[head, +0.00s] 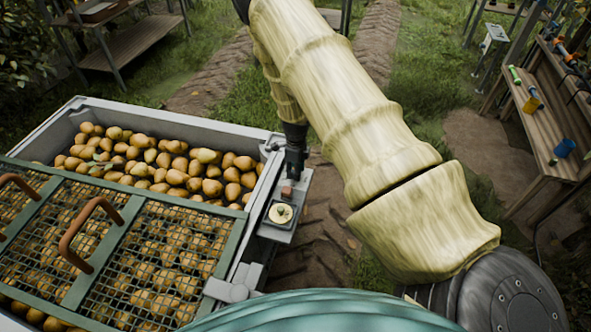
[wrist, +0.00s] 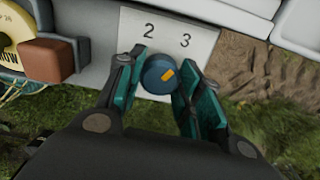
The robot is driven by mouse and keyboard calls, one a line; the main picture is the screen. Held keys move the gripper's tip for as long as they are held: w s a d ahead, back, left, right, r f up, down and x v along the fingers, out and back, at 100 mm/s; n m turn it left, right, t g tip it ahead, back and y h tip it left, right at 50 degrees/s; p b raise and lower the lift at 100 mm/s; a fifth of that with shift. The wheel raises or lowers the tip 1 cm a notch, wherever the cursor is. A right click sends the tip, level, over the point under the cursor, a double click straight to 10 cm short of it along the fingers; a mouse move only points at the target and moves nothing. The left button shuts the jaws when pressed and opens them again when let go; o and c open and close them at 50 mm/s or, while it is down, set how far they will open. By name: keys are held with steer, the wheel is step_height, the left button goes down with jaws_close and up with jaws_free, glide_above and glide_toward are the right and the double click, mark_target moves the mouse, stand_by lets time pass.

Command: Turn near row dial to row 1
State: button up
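In the head view my gripper (head: 294,168) points down at the crate's right edge, and the dial is hidden.
A brown block (wrist: 47,60) and a yellow disc (wrist: 12,40) sit left of the dial; the disc (head: 281,213) also shows in the head view. A grey crate (head: 262,185) full of pears is to the left. A wooden bench (head: 548,150) stands right.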

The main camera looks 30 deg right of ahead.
steer(key=shift+n, duration=0.4)
steer(key=n, duration=0.5)
steer(key=shift+n, duration=0.4)
steer(key=n, duration=0.5)
steer(key=n+b, duration=0.1)
steer(key=n, duration=0.5)
steer(key=shift+n, duration=0.4)
steer(key=n, duration=0.5)
steer(key=shift+n, duration=0.3)
steer(key=o, duration=1)
steer(key=shift+o, duration=0.2)
steer(key=shift+r, duration=0.1)
